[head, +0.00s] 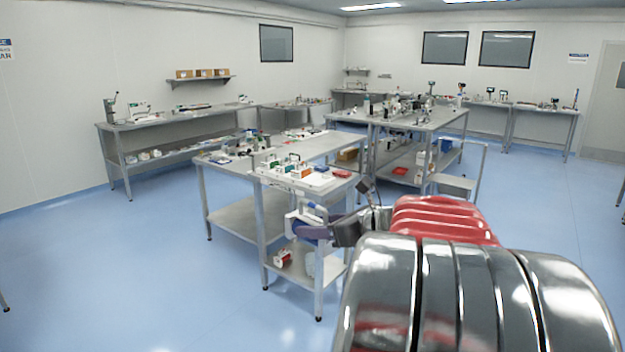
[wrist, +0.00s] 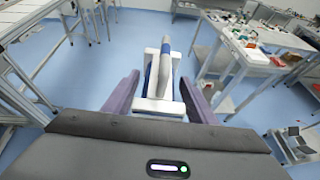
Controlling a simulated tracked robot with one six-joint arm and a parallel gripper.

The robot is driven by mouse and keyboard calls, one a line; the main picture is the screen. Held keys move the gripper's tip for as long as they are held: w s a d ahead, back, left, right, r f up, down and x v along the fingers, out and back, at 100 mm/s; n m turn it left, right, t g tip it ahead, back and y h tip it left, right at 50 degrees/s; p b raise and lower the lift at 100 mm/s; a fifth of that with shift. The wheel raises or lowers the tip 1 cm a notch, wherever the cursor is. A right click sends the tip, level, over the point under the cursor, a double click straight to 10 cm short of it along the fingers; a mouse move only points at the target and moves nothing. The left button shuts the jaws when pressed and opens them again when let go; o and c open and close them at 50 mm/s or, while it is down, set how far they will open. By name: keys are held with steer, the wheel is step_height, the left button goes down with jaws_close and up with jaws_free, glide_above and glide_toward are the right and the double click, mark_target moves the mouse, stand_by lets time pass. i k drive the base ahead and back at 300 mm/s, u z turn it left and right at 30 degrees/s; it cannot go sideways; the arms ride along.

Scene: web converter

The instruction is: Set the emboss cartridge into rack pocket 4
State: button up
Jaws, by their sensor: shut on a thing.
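My gripper (wrist: 159,82) has purple fingers, shut on a white-framed cartridge with blue sides and a pale grip bar (wrist: 161,66), seen in the wrist view. I take this for the emboss cartridge. In the head view the held cartridge (head: 303,214) hangs in my gripper (head: 312,231), in front of the near bench and apart from its top as far as I can tell. A white rack (head: 316,180) with several cartridges with green and orange parts stands on that bench. In the wrist view the rack (wrist: 247,48) is at the upper right. Pocket numbers are too small to read.
The near steel bench (head: 338,190) has a red tray (head: 341,173) beside the rack and a lower shelf with a red and white item (head: 283,258). Longer benches stand behind it. A cart (head: 455,185) is to the right. Blue floor is clear at left.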

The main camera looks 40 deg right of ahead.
mark_target(319, 182)
steer(key=u, duration=0.15)
steer(key=i, duration=0.1)
steer(key=z, duration=1.3)
steer(key=k, duration=0.9)
steer(key=z, duration=0.15)
steer(key=i, duration=0.85)
